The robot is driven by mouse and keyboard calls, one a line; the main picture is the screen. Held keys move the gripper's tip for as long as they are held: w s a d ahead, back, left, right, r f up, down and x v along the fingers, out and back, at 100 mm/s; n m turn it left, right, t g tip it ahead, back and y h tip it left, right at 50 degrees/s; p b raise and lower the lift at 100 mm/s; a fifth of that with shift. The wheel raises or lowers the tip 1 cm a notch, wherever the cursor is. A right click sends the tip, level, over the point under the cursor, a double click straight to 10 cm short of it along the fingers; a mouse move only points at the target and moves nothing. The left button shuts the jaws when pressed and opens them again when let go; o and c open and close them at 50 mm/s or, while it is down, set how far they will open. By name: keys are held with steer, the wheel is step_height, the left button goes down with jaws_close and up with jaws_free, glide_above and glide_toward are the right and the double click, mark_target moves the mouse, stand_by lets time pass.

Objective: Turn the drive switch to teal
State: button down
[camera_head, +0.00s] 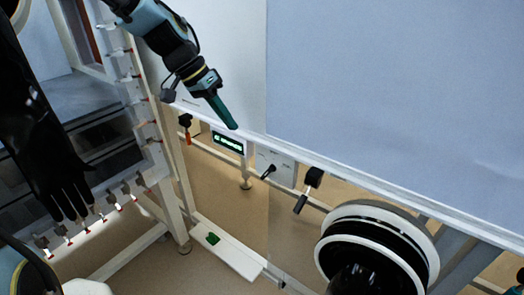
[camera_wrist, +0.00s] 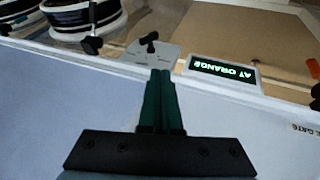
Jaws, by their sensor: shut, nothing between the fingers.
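The likely drive switch (camera_head: 268,172) is a small black lever knob on a pale plate (camera_head: 281,168) under the white rail. In the wrist view the knob (camera_wrist: 150,42) stands on a grey plate (camera_wrist: 153,58) just beyond my fingertips. Beside it a lit display (camera_wrist: 223,72) reads "AT ORANGE"; it also shows in the head view (camera_head: 229,142). My gripper (camera_head: 234,126) is shut and empty, with its dark green fingers pointing down toward the rail, up and left of the knob. In the wrist view its fingers (camera_wrist: 161,75) appear apart from the knob. Colour marks on the plate are too small to read.
Black-handled levers flank the plate, one orange-tipped (camera_head: 186,124) and one at right (camera_head: 312,180). A round glove port (camera_head: 375,250) is at lower right. A black glove (camera_head: 45,130) hangs at left. A large pale panel (camera_head: 400,90) rises above the rail.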

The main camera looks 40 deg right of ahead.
steer(key=p, duration=0.1)
glide_toward(259, 159)
steer(key=s+f, duration=0.2)
steer(key=s, duration=0.1)
steer(key=s+f, duration=0.1)
steer(key=s+p, duration=0.1)
steer(key=s+f, duration=0.1)
steer(key=shift+s+d+f, duration=0.25)
steer(key=shift+s+f, duration=0.1)
steer(key=shift+s, duration=0.05)
